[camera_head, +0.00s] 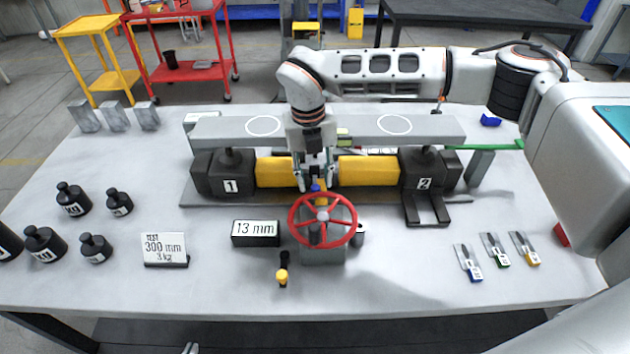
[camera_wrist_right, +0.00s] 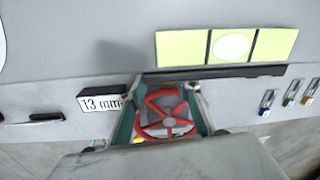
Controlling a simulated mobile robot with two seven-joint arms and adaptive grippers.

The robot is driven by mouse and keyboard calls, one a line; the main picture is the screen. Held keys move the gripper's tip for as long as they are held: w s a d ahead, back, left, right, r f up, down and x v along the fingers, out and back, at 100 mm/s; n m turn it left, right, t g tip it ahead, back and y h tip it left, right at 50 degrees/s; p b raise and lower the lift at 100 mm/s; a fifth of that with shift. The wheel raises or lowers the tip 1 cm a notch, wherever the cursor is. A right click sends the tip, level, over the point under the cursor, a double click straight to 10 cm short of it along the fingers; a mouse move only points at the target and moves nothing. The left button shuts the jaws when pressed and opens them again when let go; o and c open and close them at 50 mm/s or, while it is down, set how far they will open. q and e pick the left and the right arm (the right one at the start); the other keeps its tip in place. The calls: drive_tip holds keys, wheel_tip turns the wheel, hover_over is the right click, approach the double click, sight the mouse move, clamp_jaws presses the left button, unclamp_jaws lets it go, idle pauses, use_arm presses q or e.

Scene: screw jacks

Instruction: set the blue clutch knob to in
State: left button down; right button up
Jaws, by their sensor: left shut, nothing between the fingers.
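The blue clutch knob (camera_head: 316,188) sits just behind the red handwheel (camera_head: 322,220) of the jack's gearbox, above a small yellow part. In the head view my right gripper (camera_head: 316,182) points down over the knob, its fingers apart on either side of it; I cannot tell whether they touch it. In the right wrist view the right gripper (camera_wrist_right: 165,84) is open, with the red handwheel (camera_wrist_right: 167,112) showing between its fingers; the knob is not clear there. Only a tip of my left gripper (camera_head: 190,348) shows at the bottom edge, shut and empty.
A grey beam (camera_head: 220,130) lies across jacks 1 (camera_head: 215,172) and 2 (camera_head: 428,170), behind the gripper. Black weights (camera_head: 72,200) are at left; colored tags (camera_head: 496,250) at right.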

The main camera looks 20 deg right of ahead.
drive_tip(key=shift+f, duration=1)
clamp_jaws()
drive_tip(key=shift+d, duration=0.1)
